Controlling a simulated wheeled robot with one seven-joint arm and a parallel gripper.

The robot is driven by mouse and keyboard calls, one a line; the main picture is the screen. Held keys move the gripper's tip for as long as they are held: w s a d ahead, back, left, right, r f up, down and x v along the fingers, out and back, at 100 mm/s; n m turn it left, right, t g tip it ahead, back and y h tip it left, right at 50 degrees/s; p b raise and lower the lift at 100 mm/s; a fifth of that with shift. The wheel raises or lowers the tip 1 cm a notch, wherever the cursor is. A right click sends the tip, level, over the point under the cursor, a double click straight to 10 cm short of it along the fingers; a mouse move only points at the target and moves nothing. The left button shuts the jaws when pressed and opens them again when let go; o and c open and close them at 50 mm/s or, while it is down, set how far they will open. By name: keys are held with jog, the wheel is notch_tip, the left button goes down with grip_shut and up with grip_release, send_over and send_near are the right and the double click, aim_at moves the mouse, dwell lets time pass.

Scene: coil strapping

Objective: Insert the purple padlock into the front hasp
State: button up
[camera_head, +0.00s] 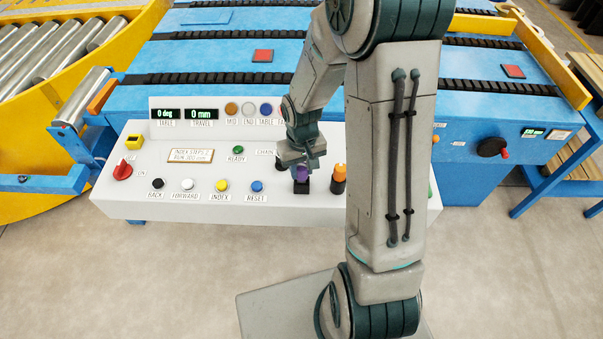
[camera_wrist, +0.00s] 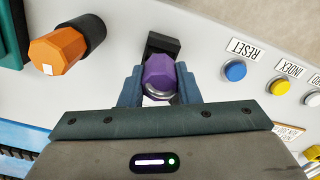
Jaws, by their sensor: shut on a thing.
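The purple padlock (camera_wrist: 159,72) is between the two fingers of my gripper (camera_wrist: 158,88) in the wrist view, with a silver shackle curve showing at its lower side. In the head view the padlock (camera_head: 301,173) is small, under my gripper (camera_head: 300,162), at the panel's front part. My gripper is shut on it. A black block (camera_wrist: 161,44), which may be the front hasp, lies right behind the padlock in the wrist view. It also shows below the padlock in the head view (camera_head: 301,187). Whether the shackle is in it cannot be told.
An orange padlock-like piece on a black cylinder (camera_wrist: 60,50) stands beside the gripper; it also shows in the head view (camera_head: 338,180). Blue (camera_wrist: 235,70) and yellow (camera_wrist: 280,86) buttons lie on the other side. My arm hides the panel's right part.

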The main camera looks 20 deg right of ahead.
jog(key=w+d+r+b, duration=0.2)
jog(key=w+d+r, duration=0.5)
jog(key=d+r, duration=0.1)
jog(key=shift+w+d, duration=0.35)
jog(key=shift+d, duration=0.1)
jog(key=shift+o, duration=0.3)
jog(key=shift+r, duration=0.1)
